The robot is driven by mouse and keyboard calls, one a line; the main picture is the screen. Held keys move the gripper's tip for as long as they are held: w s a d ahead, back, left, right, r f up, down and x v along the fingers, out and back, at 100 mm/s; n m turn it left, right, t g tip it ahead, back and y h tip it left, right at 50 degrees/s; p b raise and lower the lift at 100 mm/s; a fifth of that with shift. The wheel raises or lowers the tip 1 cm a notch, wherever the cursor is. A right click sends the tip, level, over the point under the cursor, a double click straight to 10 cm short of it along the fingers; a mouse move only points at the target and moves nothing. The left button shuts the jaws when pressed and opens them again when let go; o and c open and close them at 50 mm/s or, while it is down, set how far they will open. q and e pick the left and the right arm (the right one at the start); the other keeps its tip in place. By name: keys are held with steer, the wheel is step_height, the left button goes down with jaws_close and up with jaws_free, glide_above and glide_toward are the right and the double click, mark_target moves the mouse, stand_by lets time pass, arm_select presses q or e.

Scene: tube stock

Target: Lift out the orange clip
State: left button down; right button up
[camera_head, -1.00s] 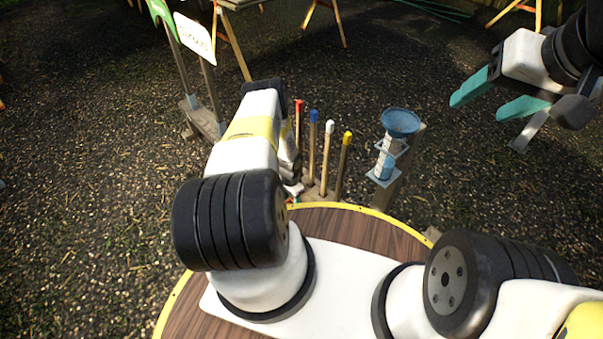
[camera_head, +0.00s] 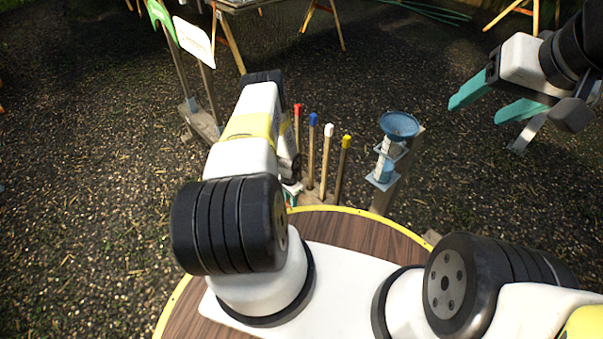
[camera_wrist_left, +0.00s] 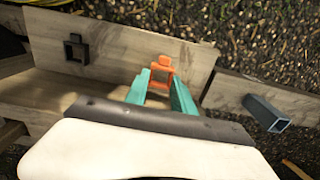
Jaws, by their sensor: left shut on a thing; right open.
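The orange clip (camera_wrist_left: 161,75) is a small square-holed piece in the left wrist view, at the tips of my left gripper's teal fingers. My left gripper (camera_wrist_left: 159,82) is shut on it, in front of a wooden board (camera_wrist_left: 130,45). Whether the clip touches the board is hard to tell. In the head view my left arm hides the clip and most of this gripper; a little teal shows beside the arm. My right gripper (camera_head: 497,101) is open and empty at the upper right of the head view.
A dark square clip (camera_wrist_left: 76,49) is on the board at left. A grey square tube (camera_wrist_left: 266,113) lies at right. Posts with red, blue, white and yellow tops (camera_head: 327,160) stand beside my left arm, near a blue funnel gauge (camera_head: 399,126). A sign (camera_head: 193,40) stands at the back left.

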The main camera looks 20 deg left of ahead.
arm_select(q)
steer(key=s+a+r, duration=0.4)
steer(key=s+a, duration=0.5)
steer(key=s, duration=0.4)
steer(key=shift+r, duration=0.1)
